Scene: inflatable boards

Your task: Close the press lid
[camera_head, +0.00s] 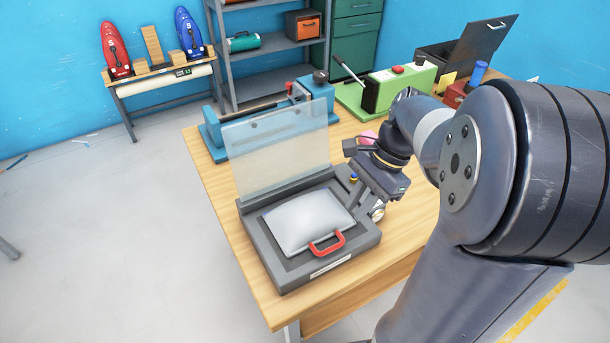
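The press (262,252) is a dark grey, shallow box on the near left part of the wooden table. Its lid (280,150) is a clear, frosted panel standing upright along the press's back edge, so the press is open. A silver, pillow-like piece (300,221) lies in the press, with a red handle (327,244) at its front edge. My gripper (368,208) is just right of the press, pointing down, low beside its right side. It is apart from the lid. Its fingertips are small and partly hidden, so I cannot tell whether they are open.
A blue machine (215,135) stands behind the lid, and a green machine (385,88) stands further back. A dark open case (465,45) and a blue bottle (477,73) are at the far right of the table (275,313). My arm covers the right side.

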